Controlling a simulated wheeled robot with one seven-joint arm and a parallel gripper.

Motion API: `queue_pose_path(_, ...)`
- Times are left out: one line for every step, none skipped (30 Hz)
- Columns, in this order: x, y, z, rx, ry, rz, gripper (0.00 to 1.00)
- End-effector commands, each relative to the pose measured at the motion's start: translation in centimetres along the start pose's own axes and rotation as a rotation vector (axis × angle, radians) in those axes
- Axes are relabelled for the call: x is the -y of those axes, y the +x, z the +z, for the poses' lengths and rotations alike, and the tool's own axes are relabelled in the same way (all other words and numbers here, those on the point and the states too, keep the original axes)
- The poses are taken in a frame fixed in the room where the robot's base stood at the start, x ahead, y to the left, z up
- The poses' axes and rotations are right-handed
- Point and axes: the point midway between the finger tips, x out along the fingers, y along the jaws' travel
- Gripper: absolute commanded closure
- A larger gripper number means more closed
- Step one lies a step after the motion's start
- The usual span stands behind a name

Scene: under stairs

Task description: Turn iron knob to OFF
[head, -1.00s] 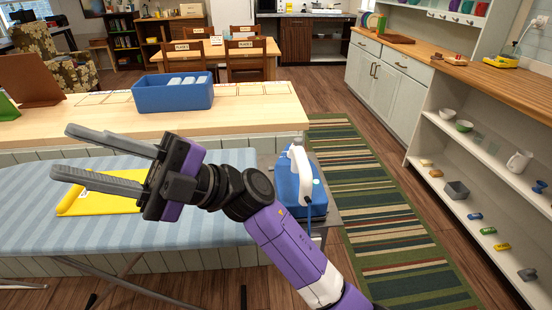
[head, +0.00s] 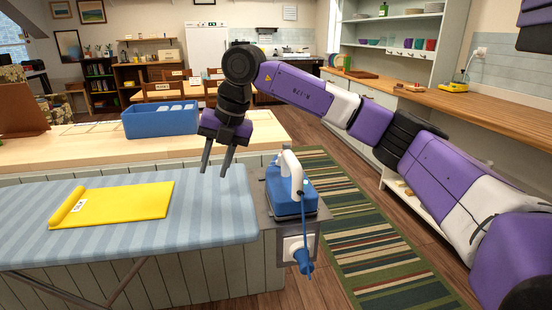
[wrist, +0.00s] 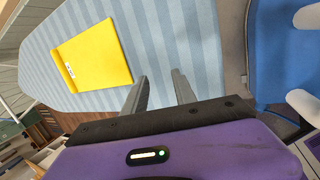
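The blue iron (head: 292,188) with a white handle rests on a grey plate at the right end of the striped ironing board (head: 215,222). A blue plug or knob-like part (head: 303,262) with a cord sits against a white plate below the iron. No OFF marking is readable. My gripper (head: 217,172) points down above the board's right end, left of the iron and apart from it. Its fingers are spread with nothing between them. In the wrist view the fingers (wrist: 158,92) are also apart, over the board, and the iron (wrist: 287,55) is at the right edge, partly cut off.
A yellow folded cloth (head: 118,204) with a label lies on the board. Behind it, a blue bin (head: 160,122) stands on a wooden counter (head: 60,152). A striped rug (head: 360,240) covers the floor right of the iron. My arm crosses the right side.

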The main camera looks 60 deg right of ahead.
Motion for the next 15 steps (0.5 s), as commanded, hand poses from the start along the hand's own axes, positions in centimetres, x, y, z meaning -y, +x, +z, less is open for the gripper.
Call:
queue_pose_path(3.4, -1.5, 2.7, 0.083, 0.073, -0.111, 0.67)
queue_pose_path(5.2, -2.5, 4.0, 0.126, 0.116, -0.171, 0.67)
queue_pose_path(7.3, -3.9, 5.4, 0.179, 0.170, -0.240, 0.67)
queue_pose_path(8.7, -4.9, 6.3, 0.215, 0.206, -0.286, 0.67)
queue_pose_path(9.8, -5.8, 7.0, 0.246, 0.236, -0.323, 0.67)
queue_pose_path(11.1, -6.8, 7.8, 0.281, 0.273, -0.364, 0.67)
queue_pose_path(12.0, -7.6, 8.2, 0.304, 0.296, -0.390, 0.67)
queue_pose_path(12.5, -8.1, 8.5, 0.320, 0.314, -0.408, 0.67)
queue_pose_path(13.2, -8.8, 8.8, 0.340, 0.333, -0.430, 0.67)
queue_pose_path(13.4, -8.8, 8.8, 0.343, 0.348, -0.438, 0.67)
queue_pose_path(13.5, -8.8, 8.8, 0.344, 0.361, -0.441, 0.67)
queue_pose_path(13.7, -8.8, 8.8, 0.347, 0.373, -0.446, 0.67)
queue_pose_path(13.8, -8.8, 8.8, 0.348, 0.379, -0.449, 0.67)
queue_pose_path(13.9, -8.6, 8.8, 0.348, 0.383, -0.450, 0.67)
queue_pose_path(14.1, -8.3, 8.8, 0.348, 0.385, -0.451, 0.67)
